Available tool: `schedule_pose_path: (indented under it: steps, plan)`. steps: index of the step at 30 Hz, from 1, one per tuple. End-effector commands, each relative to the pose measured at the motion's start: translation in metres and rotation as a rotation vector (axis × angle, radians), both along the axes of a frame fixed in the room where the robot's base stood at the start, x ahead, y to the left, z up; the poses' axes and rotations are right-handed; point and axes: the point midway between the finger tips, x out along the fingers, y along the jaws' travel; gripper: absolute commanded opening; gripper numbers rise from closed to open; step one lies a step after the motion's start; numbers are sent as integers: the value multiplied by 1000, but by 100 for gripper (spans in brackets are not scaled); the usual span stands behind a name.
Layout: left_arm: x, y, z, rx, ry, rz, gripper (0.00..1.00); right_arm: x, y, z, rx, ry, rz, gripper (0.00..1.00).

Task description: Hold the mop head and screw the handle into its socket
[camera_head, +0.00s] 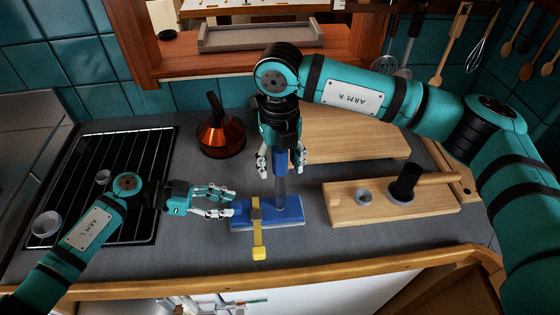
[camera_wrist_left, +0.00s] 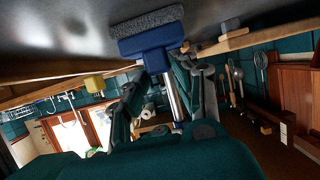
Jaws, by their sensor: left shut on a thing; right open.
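The blue mop head (camera_head: 290,215) lies on the grey counter, with a yellow strap-like piece (camera_head: 258,235) across it. In the left wrist view the mop head (camera_wrist_left: 150,42) shows its grey pad. The handle (camera_head: 279,188), a metal pole with a blue upper part, stands nearly upright over the mop head. Its lower end meets the mop head; how deep it sits in the socket cannot be told. My left gripper (camera_head: 231,202) is shut on the mop head's left end. My right gripper (camera_head: 281,172) is open, its fingers on either side of the handle's blue part.
A copper-coloured pot (camera_head: 221,140) stands behind my left gripper. A wooden block (camera_head: 345,208) with round pieces lies to the right, and a wooden board (camera_head: 350,137) lies behind it. A black rack (camera_head: 95,180) is at the left. The counter's wooden front edge (camera_head: 200,278) is close.

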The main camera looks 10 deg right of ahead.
Motion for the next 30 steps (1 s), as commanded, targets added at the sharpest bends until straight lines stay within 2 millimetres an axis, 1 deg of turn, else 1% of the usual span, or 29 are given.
schedule_pose_path:
  steps: [1, 6, 9, 12, 17, 20, 30]
  plan:
    - [-2, 1, -5, 7, 7, -2, 0, 0, 0, 0, -1, -1, 73, 57]
    - [-2, 1, -5, 7, 7, -2, 0, 0, 0, 0, -1, 0, 342, 57]
    - [-2, 1, -5, 7, 7, -2, 0, 0, 0, -1, 0, 1, 431, 57]
    - [-2, 1, -5, 7, 7, -2, 0, 0, 0, -1, 0, 1, 458, 57]
    - [-2, 1, -5, 7, 7, -2, 0, 0, 0, -1, 0, 1, 456, 57]
    - [-2, 1, -5, 7, 7, -2, 0, 0, 0, 0, 0, 1, 456, 45]
    - [-2, 1, -5, 7, 7, -2, 0, 0, 0, 0, 0, 1, 454, 0]
